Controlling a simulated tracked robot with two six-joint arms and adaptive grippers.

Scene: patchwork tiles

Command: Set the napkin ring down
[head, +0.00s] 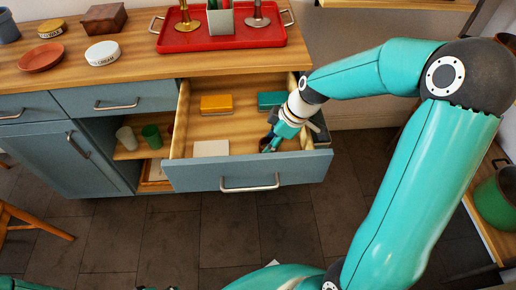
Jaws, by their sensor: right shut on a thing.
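My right gripper (268,144) reaches down into the open drawer (248,172), near its front right part. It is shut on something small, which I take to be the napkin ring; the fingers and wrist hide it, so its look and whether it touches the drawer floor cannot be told. Only a dark sliver at the bottom edge, perhaps my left gripper (156,288), shows on that side; its jaws cannot be made out.
The drawer also holds a yellow box (216,104), a teal box (271,100), a white flat block (211,148) and dark items at right. Its middle floor is bare. A red tray (222,40) stands on the counter above. Cups (151,136) stand in the open cupboard.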

